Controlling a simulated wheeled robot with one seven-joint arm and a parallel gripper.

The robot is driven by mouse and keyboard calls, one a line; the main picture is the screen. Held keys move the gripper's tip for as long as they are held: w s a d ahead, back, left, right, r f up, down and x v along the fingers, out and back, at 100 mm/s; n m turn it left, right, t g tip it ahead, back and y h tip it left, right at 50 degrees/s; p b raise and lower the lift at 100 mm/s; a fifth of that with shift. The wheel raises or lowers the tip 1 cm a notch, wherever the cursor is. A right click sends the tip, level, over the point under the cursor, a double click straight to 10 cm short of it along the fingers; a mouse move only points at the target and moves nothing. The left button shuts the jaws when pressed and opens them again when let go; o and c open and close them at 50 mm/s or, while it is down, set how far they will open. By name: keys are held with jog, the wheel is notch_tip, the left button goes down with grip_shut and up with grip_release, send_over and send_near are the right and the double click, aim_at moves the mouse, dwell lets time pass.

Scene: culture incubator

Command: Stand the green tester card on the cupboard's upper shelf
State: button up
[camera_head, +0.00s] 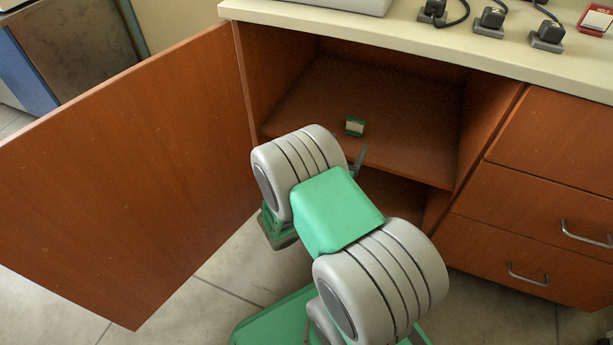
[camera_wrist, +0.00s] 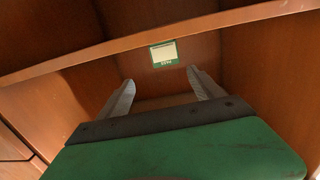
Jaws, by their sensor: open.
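The green tester card (camera_head: 355,126) with a pale label stands on the upper shelf (camera_head: 400,150) of the open cupboard, near its front edge. It also shows in the wrist view (camera_wrist: 164,54), beyond the fingertips and apart from them. My gripper (camera_wrist: 160,88) is open and empty, with its two fingers spread just in front of the shelf. In the head view, my arm hides most of the gripper; one finger (camera_head: 360,160) shows near the shelf edge. The card's base is hard to make out in the wrist view.
The cupboard door (camera_head: 120,180) hangs wide open on the left. Drawers (camera_head: 540,210) with metal handles are on the right. The countertop (camera_head: 420,35) above bears several black devices (camera_head: 490,22) and a red-and-white card (camera_head: 595,18). The upper shelf is otherwise clear.

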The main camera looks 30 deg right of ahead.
jog(key=s+a+r+n+g+y, duration=0.1)
jog(key=s+a+n+g+y, duration=0.1)
jog(key=a, duration=0.7)
jog(key=s+a+r+n+g+y, duration=0.2)
jog(key=s+a+n+y, duration=0.3)
jog(key=a, duration=0.4)
jog(key=s+a+r+n+g+y, duration=0.2)
jog(key=s+a+n+g+y, duration=0.2)
jog(key=a+y, duration=0.3)
jog(key=shift+s+a, duration=0.85)
jog(key=shift+a, duration=0.35)
